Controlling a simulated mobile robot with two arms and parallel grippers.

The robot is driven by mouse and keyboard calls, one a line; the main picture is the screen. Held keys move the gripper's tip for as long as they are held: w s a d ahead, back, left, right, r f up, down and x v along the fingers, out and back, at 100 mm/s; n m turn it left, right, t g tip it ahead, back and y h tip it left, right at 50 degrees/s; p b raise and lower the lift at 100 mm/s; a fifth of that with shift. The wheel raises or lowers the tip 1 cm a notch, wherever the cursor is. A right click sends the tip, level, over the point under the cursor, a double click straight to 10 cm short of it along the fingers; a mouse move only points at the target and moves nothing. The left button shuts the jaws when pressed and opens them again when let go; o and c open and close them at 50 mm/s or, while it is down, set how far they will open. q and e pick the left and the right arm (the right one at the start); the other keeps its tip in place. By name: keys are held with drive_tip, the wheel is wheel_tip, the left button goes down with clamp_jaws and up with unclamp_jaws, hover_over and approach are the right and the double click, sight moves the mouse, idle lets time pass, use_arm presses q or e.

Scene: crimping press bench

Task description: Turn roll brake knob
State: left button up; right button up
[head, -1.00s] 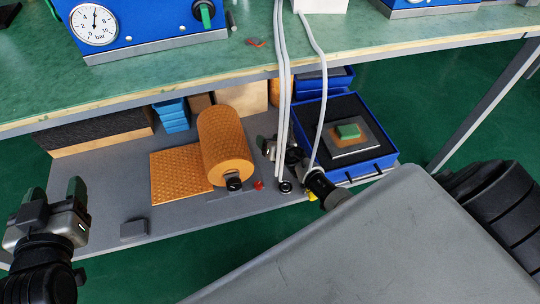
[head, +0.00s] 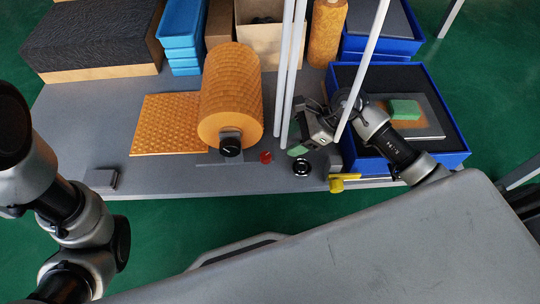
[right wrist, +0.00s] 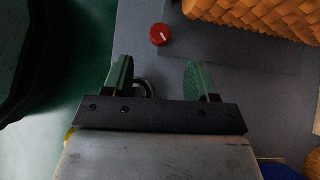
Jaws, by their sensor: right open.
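An orange padded roll (head: 228,95) lies on the grey shelf, and a black round knob (head: 230,144) with a light mark sits at its near end. A small red knob (head: 265,157) stands on the shelf just right of the roll's mount. In the right wrist view the red knob (right wrist: 159,35) shows a white pointer line. My right gripper (head: 298,138) is open, to the right of both knobs. In the right wrist view its green-padded fingers (right wrist: 158,80) are apart, with the red knob beyond their tips. My left arm shows at the left; its gripper is out of view.
A blue tray (head: 455,160) with a green block (head: 405,109) lies right. A small grey block (head: 101,180) lies left.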

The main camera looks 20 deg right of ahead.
sight(266, 155)
drive_tip(key=b+x, duration=0.4)
drive_tip(key=x, duration=0.4)
drive_tip(key=shift+d+f+b, duration=0.1)
drive_tip(key=shift+f+b, duration=0.05)
drive_tip(key=shift+b, duration=0.15)
drive_tip(key=shift+w+a+f+b, duration=0.15)
drive_tip(key=shift+a+f+b, duration=0.2)
drive_tip(key=shift+a, duration=0.2)
drive_tip(key=shift+c, duration=0.2)
